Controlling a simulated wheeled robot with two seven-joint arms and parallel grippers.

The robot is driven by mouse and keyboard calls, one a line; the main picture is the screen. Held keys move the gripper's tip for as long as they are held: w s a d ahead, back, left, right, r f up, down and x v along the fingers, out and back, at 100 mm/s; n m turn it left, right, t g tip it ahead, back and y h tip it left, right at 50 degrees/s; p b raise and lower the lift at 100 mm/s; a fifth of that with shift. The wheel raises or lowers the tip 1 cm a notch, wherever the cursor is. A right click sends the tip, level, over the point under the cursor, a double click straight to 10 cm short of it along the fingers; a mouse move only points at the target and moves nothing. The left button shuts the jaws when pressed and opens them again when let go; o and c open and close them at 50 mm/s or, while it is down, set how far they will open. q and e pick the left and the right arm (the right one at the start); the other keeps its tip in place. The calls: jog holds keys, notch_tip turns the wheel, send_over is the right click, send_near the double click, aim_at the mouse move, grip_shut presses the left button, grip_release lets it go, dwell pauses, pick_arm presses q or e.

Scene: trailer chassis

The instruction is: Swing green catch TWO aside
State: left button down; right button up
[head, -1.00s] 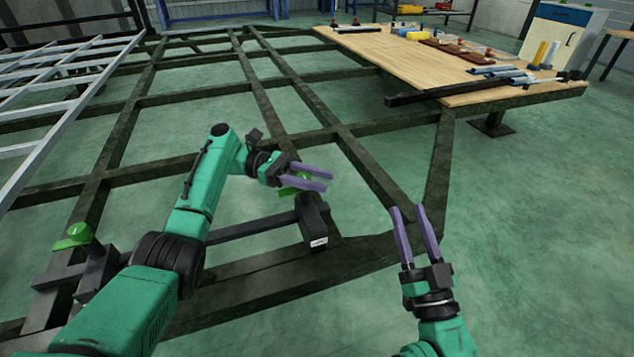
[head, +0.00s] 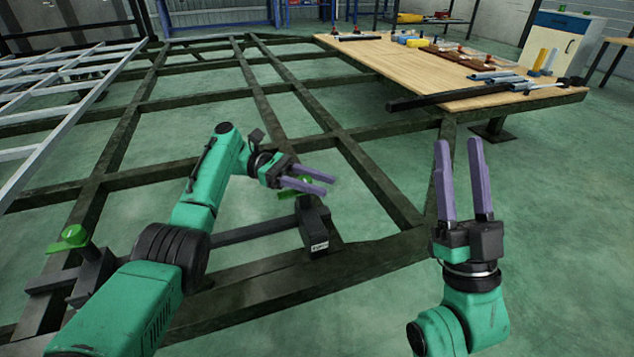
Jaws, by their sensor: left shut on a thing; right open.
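A green catch (head: 285,194) sits on top of a dark upright block (head: 313,225) on the front chassis beam. My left gripper (head: 330,184) is shut on this catch, its purple fingers hiding most of it. A white label shows low on the block, but its print is too small to read. A second green catch (head: 74,236) sits on a similar dark post at the left, apart from both grippers. I cannot read which catch is numbered TWO. My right gripper (head: 459,150) is open and empty, fingers pointing away, to the right of the block.
The dark chassis frame (head: 120,145) spreads across the floor, with open gaps between its beams. A wooden deck (head: 440,75) at the back right bears tools and a black bar (head: 450,97) along its near edge. A pale metal frame (head: 60,110) stands at left. Floor at right is clear.

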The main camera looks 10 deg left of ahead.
pick_arm(q)
jog(key=shift+f, duration=0.2)
jog(key=shift+c, duration=2.4)
grip_release()
jog(key=shift+r, duration=0.1)
jog(key=shift+r, duration=0.1)
